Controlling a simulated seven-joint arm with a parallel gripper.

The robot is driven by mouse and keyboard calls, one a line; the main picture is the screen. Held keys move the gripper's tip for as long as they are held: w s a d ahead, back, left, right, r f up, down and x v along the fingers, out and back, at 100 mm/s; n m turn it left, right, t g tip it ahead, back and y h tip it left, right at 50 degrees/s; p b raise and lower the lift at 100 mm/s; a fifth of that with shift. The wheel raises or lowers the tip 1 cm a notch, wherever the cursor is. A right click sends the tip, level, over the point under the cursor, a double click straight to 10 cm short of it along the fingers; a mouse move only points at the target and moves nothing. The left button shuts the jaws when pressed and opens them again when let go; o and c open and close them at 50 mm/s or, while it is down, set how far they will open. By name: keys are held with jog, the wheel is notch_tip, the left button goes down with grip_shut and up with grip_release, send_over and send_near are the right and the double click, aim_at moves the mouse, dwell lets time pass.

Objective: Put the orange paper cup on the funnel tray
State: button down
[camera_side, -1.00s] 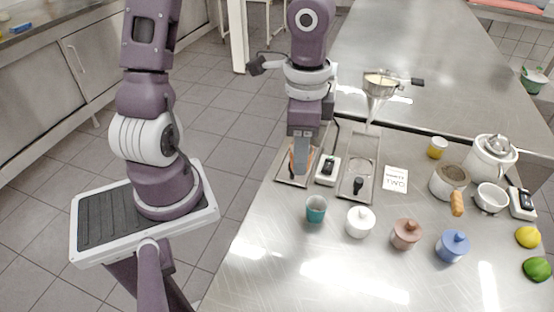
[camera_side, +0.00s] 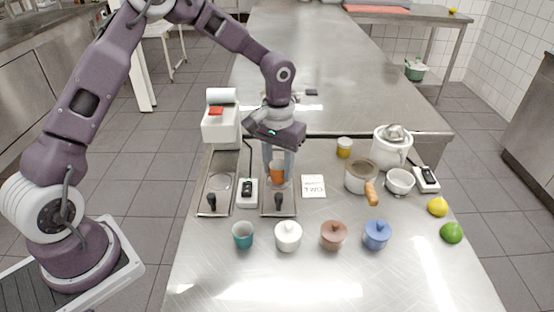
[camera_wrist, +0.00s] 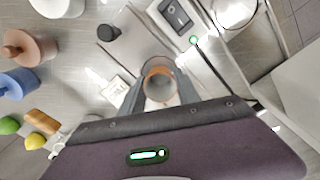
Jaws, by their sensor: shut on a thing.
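The orange paper cup (camera_side: 277,173) is upright between the two fingers of my gripper (camera_side: 278,165), which is shut on it. In the wrist view, the cup's round open mouth (camera_wrist: 160,82) shows between the fingertips (camera_wrist: 160,92). The cup is over the funnel tray (camera_side: 268,208), the right one of two long metal trays. I cannot tell whether its base touches the tray. The funnel itself is mostly hidden behind my arm.
A switch box (camera_side: 247,192) stands between the trays. The left tray (camera_side: 204,208) lies beside a white machine (camera_side: 220,125). A card (camera_side: 313,186) lies to the right.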

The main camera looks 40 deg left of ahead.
jog(key=shift+f, duration=0.3)
dwell(0.5)
jog(key=c, duration=0.8)
grip_release()
jog(key=o, duration=0.3)
jog(key=shift+r, duration=3.55)
jog(key=shift+r, duration=0.1)
